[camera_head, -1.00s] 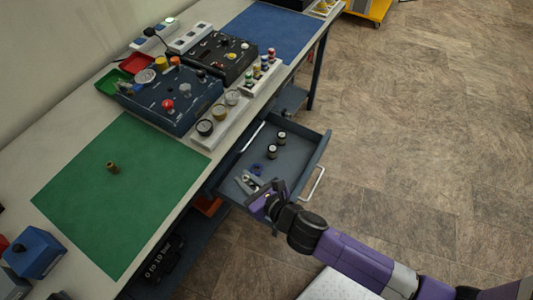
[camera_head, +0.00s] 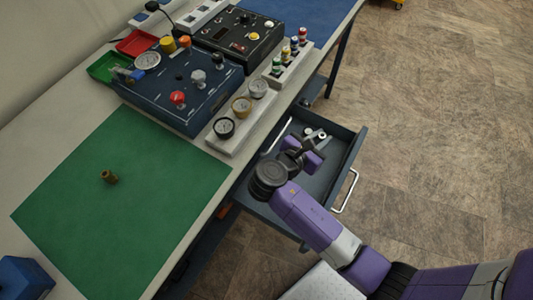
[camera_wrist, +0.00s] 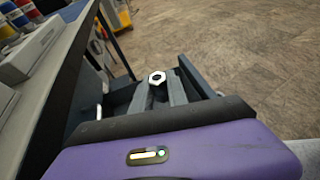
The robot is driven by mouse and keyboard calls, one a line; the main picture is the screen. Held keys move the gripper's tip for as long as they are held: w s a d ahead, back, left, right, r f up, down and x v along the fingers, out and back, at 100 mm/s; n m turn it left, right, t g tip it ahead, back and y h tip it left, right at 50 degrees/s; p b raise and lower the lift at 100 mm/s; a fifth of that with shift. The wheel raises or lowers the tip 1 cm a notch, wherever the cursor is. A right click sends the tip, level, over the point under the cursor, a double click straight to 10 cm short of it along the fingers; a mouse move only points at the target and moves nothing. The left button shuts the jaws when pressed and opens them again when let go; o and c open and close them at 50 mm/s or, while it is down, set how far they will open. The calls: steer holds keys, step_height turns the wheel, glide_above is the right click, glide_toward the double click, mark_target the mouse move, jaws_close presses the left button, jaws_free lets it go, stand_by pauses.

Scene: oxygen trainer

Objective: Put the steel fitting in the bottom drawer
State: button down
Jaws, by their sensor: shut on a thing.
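A steel fitting with a hexagonal, bored end (camera_wrist: 157,77) sits between my two fingers in the wrist view. My gripper (camera_head: 314,140) is shut on it, over the far part of an open drawer (camera_head: 352,152) under the bench. The drawer's grey wall also shows in the wrist view (camera_wrist: 197,80). My wrist and fingers hide much of the drawer's inside. The head view does not show clearly whether the fitting touches the drawer floor. I cannot tell whether this open drawer is the bottom one.
The bench carries a green mat (camera_head: 120,215) with a brass fitting (camera_head: 109,177), a dark control panel (camera_head: 185,85), a strip of gauges (camera_head: 242,107) and a blue mat (camera_head: 330,15). The drawer handle (camera_head: 346,192) juts out right.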

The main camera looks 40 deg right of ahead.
steer(key=shift+s+d+r+m+g, duration=0.1)
steer(key=shift+d+r+m+g, duration=0.05)
steer(key=shift+m+g, duration=0.15)
step_height(320, 180, down, 20)
steer(key=b, duration=0.4)
steer(key=shift+b, duration=0.3)
steer(key=c, duration=1.3)
jaws_free()
steer(key=shift+r, duration=0.1)
steer(key=p+v, duration=0.1)
steer(key=v, duration=1.1)
